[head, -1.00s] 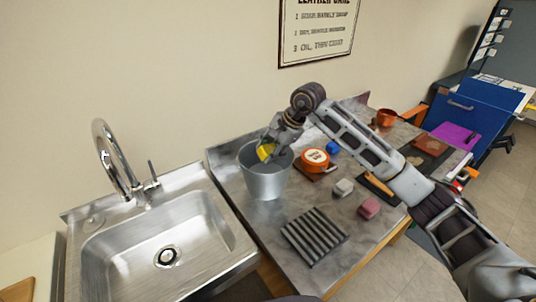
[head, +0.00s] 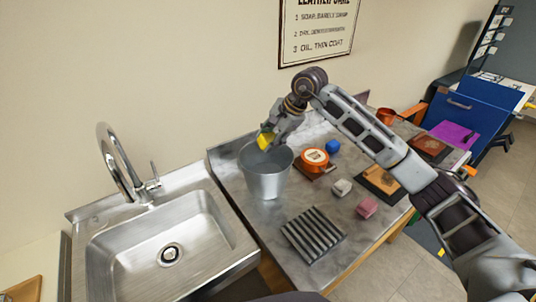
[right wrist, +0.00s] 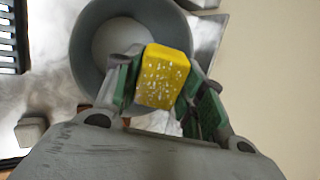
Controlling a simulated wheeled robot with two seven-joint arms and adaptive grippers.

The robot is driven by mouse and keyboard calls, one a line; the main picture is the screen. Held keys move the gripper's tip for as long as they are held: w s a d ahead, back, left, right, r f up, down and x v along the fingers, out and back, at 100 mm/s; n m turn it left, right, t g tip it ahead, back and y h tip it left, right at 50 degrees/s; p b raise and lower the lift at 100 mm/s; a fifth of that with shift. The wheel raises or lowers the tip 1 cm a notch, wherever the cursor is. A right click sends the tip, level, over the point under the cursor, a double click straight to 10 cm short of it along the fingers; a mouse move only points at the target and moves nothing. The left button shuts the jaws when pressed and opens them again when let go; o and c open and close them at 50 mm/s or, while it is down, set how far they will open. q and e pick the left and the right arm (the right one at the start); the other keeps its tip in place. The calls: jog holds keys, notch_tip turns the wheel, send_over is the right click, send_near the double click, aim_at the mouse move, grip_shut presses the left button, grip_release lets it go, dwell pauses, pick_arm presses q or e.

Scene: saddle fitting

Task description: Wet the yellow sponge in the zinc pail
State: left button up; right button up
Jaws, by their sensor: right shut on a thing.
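The yellow sponge (head: 265,139) is held between the fingers of my right gripper (head: 272,133), which is shut on it. In the right wrist view the sponge (right wrist: 163,76) has pale specks on its face and sits between the green-padded fingers. The zinc pail (head: 265,178) stands upright on the metal bench beside the sink. The sponge is at about rim height or just above it, over the back of the pail's mouth. The pail (right wrist: 86,70) lies beyond the sponge in the right wrist view, with a pale round surface inside. My left gripper is not in view.
The sink (head: 160,240) with its tall faucet (head: 120,165) is left of the pail. A ribbed dark rack (head: 312,235), an orange tin (head: 315,158), a blue ball (head: 333,147), a grey block (head: 342,187) and a pink block (head: 367,207) stand on the bench.

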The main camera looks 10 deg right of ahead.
jog(key=shift+r+p, duration=0.3)
jog(key=shift+r, duration=0.5)
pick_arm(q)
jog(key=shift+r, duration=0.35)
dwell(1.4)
